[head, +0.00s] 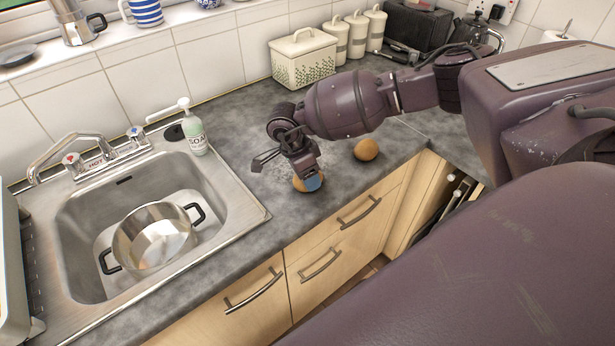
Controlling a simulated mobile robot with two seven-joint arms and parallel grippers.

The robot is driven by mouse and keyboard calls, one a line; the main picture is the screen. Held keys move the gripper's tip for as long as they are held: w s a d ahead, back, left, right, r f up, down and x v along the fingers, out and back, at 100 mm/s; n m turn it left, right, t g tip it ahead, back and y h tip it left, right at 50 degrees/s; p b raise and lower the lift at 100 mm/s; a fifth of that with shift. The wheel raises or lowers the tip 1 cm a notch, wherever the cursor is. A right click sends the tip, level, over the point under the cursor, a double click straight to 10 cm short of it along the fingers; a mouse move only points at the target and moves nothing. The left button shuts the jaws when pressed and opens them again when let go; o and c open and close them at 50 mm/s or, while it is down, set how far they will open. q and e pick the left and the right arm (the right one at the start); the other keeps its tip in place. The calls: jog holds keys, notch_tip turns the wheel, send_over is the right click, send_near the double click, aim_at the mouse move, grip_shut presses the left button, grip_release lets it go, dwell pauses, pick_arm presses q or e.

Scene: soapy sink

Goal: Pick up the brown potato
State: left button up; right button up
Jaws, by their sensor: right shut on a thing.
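A brown potato (299,186) sits on the grey worktop near its front edge, partly hidden by my right gripper. My right gripper (309,180) points down over this potato from the right and is shut on it. The potato appears to be at worktop level; I cannot tell whether it touches the surface. A second brown potato (366,149) lies on the worktop to the right, apart from the gripper. My left gripper is out of view.
A steel sink (75,215) on the left holds a steel pot (152,240) with black handles. A soap bottle (194,133) stands at the sink's back right. A cream bread bin (302,60), canisters (355,38) and a kettle (478,35) stand along the wall.

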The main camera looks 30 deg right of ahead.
notch_tip(320, 180, up, 19)
jog(key=b, duration=0.2)
pick_arm(q)
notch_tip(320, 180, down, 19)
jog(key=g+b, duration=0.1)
jog(key=b, duration=1.7)
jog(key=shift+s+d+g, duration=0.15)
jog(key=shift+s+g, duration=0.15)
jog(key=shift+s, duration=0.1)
pick_arm(e)
jog(key=w+a+f, duration=0.5)
jog(key=a+f, duration=0.2)
jog(key=a, duration=0.4)
jog(key=w+a+f, duration=0.5)
jog(key=a+f, duration=0.2)
jog(key=a, duration=0.5)
jog(key=w+a+f, duration=0.5)
jog(key=a+f, duration=0.2)
jog(key=a, duration=0.5)
jog(key=shift+w, duration=0.25)
jog(key=shift+a, duration=0.1)
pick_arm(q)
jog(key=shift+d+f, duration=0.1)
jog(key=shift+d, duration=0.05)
pick_arm(e)
jog(key=shift+f, duration=0.1)
jog(key=shift+f, duration=0.15)
